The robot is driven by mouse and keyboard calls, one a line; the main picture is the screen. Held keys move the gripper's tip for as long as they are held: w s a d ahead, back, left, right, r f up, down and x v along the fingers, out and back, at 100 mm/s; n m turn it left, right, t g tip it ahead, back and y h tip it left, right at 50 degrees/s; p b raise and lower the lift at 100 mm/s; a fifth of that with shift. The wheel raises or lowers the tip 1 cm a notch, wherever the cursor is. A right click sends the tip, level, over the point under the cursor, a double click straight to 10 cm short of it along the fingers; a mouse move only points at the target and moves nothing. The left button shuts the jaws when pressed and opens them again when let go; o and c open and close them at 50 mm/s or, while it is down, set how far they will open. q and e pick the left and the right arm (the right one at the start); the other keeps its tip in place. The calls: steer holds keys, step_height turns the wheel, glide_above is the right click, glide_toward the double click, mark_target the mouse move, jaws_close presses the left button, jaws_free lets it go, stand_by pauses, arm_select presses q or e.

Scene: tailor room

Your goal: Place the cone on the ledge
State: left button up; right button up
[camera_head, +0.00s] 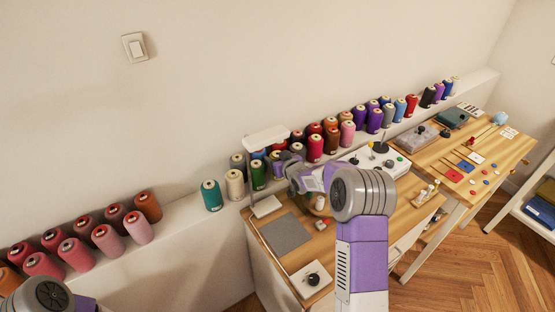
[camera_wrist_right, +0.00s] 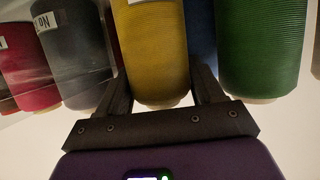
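A yellow cone of thread (camera_wrist_right: 158,50) stands upright between the fingers of my right gripper (camera_wrist_right: 160,80) in the right wrist view. Both fingers lie close along its sides, and the gripper looks shut on it. A green cone (camera_wrist_right: 262,45) stands to the right of the yellow one and a grey cone (camera_wrist_right: 75,55) to the left. My left gripper is out of view; only part of that arm shows at the lower left.
Several coloured cones line the ledge, with a bare stretch left of the teal cone (camera_head: 211,196). Pink and red cones (camera_head: 75,254) stand at the far left. A wooden desk (camera_head: 320,245) with a grey mat (camera_head: 285,234) is in front; another table (camera_head: 490,160) is at right.

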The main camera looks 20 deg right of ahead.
steer(key=o, duration=0.3)
steer(key=shift+o, duration=0.2)
steer(key=shift+r, duration=0.1)
steer(key=shift+s+r, duration=0.15)
steer(key=shift+r, duration=0.05)
steer(key=p+v, duration=0.1)
steer(key=v, duration=1)
steer(key=shift+s, duration=0.3)
steer(key=shift+r, duration=0.1)
